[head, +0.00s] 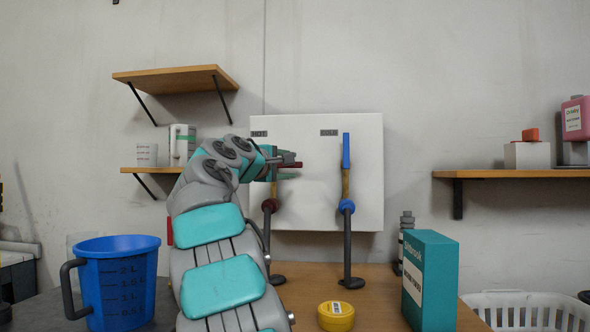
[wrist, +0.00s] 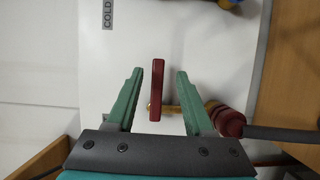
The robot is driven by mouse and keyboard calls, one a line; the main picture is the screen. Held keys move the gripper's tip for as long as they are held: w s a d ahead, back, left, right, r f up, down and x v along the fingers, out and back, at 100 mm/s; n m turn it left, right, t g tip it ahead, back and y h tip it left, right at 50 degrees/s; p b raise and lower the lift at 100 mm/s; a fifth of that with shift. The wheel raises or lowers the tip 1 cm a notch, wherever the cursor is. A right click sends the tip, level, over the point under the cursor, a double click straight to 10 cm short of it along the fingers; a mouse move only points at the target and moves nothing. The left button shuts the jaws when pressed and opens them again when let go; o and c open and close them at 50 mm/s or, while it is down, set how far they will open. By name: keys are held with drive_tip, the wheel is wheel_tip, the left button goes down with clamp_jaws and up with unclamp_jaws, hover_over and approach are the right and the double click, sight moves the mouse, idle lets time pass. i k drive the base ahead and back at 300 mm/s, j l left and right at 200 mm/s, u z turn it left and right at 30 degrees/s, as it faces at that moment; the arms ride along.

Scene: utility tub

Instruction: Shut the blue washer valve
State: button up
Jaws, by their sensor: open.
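The blue washer valve stands on the right of a white wall panel, under the COLD label. Its blue lever (head: 346,150) points straight up, in line with the brass body and dark pipe below. In the wrist view only a bit of blue shows at the top edge. My gripper (head: 286,166) is at the red valve on the left, under HOT, apart from the blue one. The red lever (wrist: 156,90) lies between my open fingers, with a gap on both sides. It appears crosswise to its pipe in the head view. My arm hides part of the red valve.
The white panel (head: 318,220) is close behind both valves. A teal box (head: 432,280) and a yellow tin (head: 336,316) stand on the wooden counter at the front right. A blue measuring jug (head: 120,280) is at left. Space between the two valves is clear.

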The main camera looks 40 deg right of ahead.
sight(345, 143)
drive_tip(key=k+j, duration=0.1)
drive_tip(key=j, duration=0.4)
drive_tip(key=k+j, duration=0.1)
drive_tip(key=j, duration=0.35)
drive_tip(key=k+j, duration=0.1)
drive_tip(key=j, duration=0.4)
